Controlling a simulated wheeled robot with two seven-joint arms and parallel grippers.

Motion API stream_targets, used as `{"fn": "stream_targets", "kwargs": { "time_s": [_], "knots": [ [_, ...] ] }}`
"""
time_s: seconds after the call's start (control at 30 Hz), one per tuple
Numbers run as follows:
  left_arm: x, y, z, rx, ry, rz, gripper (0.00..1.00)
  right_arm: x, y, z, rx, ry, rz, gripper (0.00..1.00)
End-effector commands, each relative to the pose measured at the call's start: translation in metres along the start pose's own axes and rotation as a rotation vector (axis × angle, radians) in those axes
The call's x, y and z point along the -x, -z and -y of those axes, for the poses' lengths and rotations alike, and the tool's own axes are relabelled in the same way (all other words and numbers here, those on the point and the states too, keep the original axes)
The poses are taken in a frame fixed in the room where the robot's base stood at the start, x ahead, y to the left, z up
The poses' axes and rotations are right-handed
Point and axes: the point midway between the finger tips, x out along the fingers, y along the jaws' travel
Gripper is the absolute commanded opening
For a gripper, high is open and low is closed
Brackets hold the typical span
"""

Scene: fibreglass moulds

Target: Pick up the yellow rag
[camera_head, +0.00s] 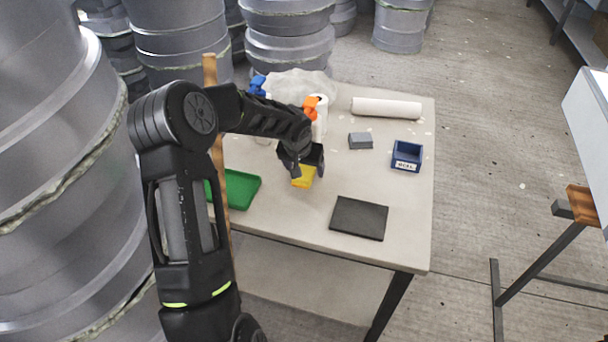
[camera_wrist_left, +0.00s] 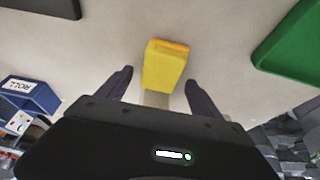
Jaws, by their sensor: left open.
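The yellow rag (camera_head: 304,177) is a small folded block on the table, partly hidden by my left gripper in the head view. In the left wrist view the yellow rag (camera_wrist_left: 163,68) lies just beyond and between the fingertips. My left gripper (camera_head: 303,162) reaches in from the left, over the rag. My right gripper does not show.
A green tray (camera_head: 240,188) lies left of the rag, a dark flat pad (camera_head: 359,218) to its right. A blue bin (camera_head: 407,156), a grey block (camera_head: 360,141), a white roll (camera_head: 386,108) and a spray bottle with orange top (camera_head: 311,106) stand further back. The table (camera_head: 300,225) is bare in front.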

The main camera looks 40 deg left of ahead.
Motion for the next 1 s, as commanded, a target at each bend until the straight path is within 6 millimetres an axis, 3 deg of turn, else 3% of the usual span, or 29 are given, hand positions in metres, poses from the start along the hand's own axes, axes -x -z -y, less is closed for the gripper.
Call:
{"fn": "stream_targets", "kwargs": {
  "time_s": [1.0],
  "knots": [
    [-0.0044,-0.0019,-0.0001,-0.001,0.0,0.0,0.75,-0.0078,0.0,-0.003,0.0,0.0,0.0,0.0]
  ]
}}
